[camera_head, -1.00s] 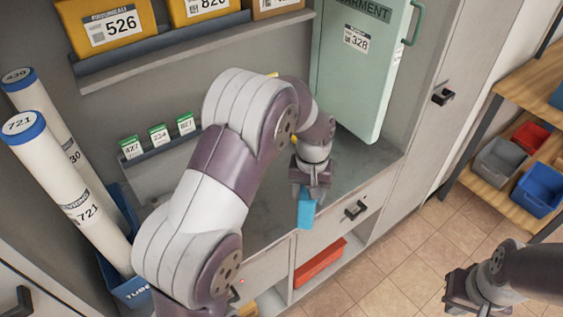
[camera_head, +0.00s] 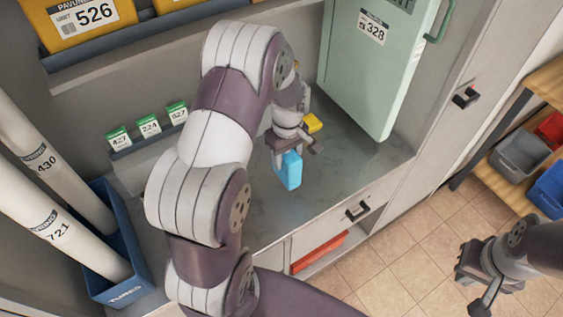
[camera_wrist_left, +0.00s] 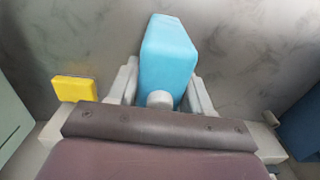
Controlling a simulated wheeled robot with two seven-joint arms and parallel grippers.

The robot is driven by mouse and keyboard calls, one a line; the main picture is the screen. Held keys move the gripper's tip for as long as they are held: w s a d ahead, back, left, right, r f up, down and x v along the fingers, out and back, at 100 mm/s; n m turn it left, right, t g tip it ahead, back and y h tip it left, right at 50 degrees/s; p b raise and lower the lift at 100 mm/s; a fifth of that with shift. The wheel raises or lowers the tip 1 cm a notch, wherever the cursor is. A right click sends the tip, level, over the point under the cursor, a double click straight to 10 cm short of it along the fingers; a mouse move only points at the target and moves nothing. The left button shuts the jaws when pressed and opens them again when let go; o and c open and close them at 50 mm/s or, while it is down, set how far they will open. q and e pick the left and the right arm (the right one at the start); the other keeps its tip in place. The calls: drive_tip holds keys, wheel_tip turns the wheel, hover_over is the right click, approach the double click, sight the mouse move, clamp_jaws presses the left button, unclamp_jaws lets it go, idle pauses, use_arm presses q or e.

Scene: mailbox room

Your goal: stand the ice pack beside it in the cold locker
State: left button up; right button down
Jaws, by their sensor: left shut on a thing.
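The light blue ice pack (camera_head: 290,170) hangs below my left gripper (camera_head: 289,152), above the grey counter. In the left wrist view the ice pack (camera_wrist_left: 168,55) sits between the two fingers of my left gripper (camera_wrist_left: 160,92), which is shut on it; a small round cap faces the palm. The counter shows beneath it, and I cannot tell whether the pack touches it. My right gripper (camera_head: 478,285) is empty at the lower right, over the floor; its fingers look spread.
A yellow block (camera_head: 313,122) lies on the counter (camera_head: 345,165) behind my left gripper. A blue tube bin (camera_head: 118,283) stands left. Green-labelled cards (camera_head: 148,126) line a small rack. Counter right of the pack is clear.

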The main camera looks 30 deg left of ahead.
sight(283, 165)
use_arm(q)
drive_tip(key=shift+s+a+f, duration=0.1)
drive_tip(key=shift+a+f, duration=0.1)
drive_tip(key=shift+a, duration=0.2)
wheel_tip(283, 165, down, 4)
drive_tip(key=shift+s+r+p, duration=0.1)
drive_tip(key=shift+r+p, duration=0.05)
drive_tip(key=shift+p, duration=0.2)
drive_tip(key=shift+f, duration=0.2)
drive_tip(key=o, duration=1.3)
drive_tip(key=shift+f, duration=0.1)
